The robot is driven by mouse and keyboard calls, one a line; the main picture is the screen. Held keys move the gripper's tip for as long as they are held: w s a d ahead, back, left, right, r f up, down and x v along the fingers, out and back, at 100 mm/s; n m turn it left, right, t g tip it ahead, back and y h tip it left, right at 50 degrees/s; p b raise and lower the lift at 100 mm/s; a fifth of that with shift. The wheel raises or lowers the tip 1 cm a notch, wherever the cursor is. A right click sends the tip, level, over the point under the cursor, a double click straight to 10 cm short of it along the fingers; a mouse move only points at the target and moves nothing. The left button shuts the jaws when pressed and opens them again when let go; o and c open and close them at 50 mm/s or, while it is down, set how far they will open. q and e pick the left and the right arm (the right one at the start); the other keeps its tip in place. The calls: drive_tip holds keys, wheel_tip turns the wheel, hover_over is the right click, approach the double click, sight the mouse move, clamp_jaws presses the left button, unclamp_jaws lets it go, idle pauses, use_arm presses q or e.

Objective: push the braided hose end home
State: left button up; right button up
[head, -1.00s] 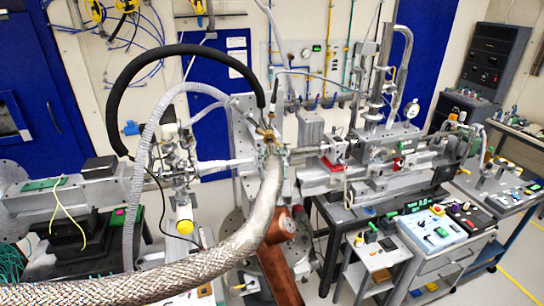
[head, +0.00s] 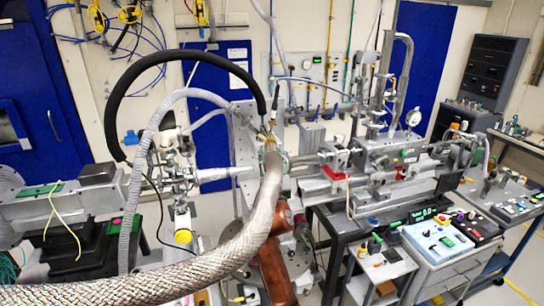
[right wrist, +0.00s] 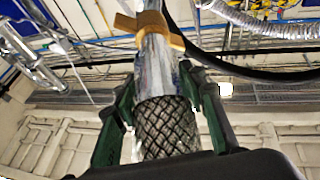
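The braided hose (head: 245,240) is a thick silvery metal hose that curves up from the bottom left of the head view. Its smooth metal end sleeve (right wrist: 155,65) points up at a brass-coloured fitting (right wrist: 150,28), which is small in the head view (head: 268,138). In the right wrist view the sleeve reaches the fitting; I cannot tell how deep it sits. My left gripper is not in view.
A black hose (head: 155,65) and a grey corrugated hose (head: 150,135) arch left of the fitting. A steel bench with instruments (head: 390,160) stands to the right, beside a control cart (head: 440,240). Metal beamline equipment (head: 65,205) stands at the left.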

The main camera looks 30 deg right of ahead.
drive_tip(key=o, duration=0.5)
drive_tip(key=shift+c, duration=0.2)
drive_tip(key=v, duration=1.2)
drive_tip(key=shift+a+f, duration=0.1)
